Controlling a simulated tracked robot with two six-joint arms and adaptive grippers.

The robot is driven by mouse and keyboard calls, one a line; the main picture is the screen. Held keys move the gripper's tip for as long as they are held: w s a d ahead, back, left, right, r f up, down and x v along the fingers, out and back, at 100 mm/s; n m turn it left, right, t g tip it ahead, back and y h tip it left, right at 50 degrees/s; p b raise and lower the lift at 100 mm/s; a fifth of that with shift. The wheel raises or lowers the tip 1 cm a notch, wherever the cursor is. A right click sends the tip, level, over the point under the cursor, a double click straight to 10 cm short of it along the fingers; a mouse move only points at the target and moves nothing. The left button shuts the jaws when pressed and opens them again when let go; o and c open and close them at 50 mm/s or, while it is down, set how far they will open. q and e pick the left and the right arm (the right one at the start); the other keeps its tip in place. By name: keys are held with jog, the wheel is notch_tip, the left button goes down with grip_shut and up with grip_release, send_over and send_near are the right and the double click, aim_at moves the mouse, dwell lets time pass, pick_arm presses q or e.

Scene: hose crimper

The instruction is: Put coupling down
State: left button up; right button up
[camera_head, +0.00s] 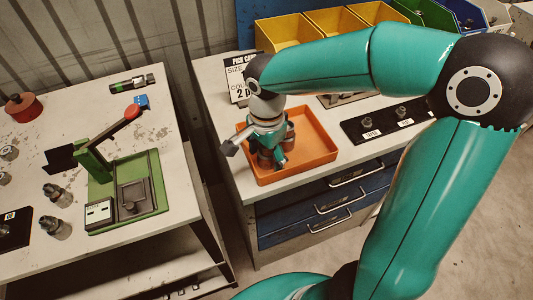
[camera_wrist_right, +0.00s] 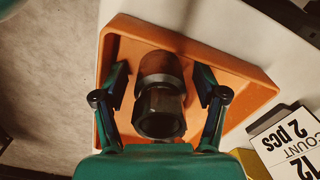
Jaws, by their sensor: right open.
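A dark metal coupling (camera_wrist_right: 160,108) stands in the orange tray (camera_head: 318,158), as the right wrist view shows. It has a hex-shaped end with a round hole. My right gripper (camera_head: 272,160) reaches down into the tray. In the right wrist view its two fingers (camera_wrist_right: 162,82) are spread on either side of the coupling, with a gap on both sides. In the head view the coupling is mostly hidden by the gripper. My left gripper is in neither view.
A pick card (camera_head: 238,78) stands behind the tray. A black labelled board (camera_head: 385,122) with small fittings lies to its right. Yellow bins (camera_head: 290,33) line the back. The left table holds a green crimper (camera_head: 128,190) with a red-knobbed lever and several loose couplings (camera_head: 57,195).

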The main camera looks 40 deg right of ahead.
jog(key=shift+r, duration=0.1)
jog(key=shift+r, duration=0.15)
notch_tip(320, 180, up, 12)
jog(key=shift+f+p, duration=0.1)
jog(key=shift+p, duration=0.6)
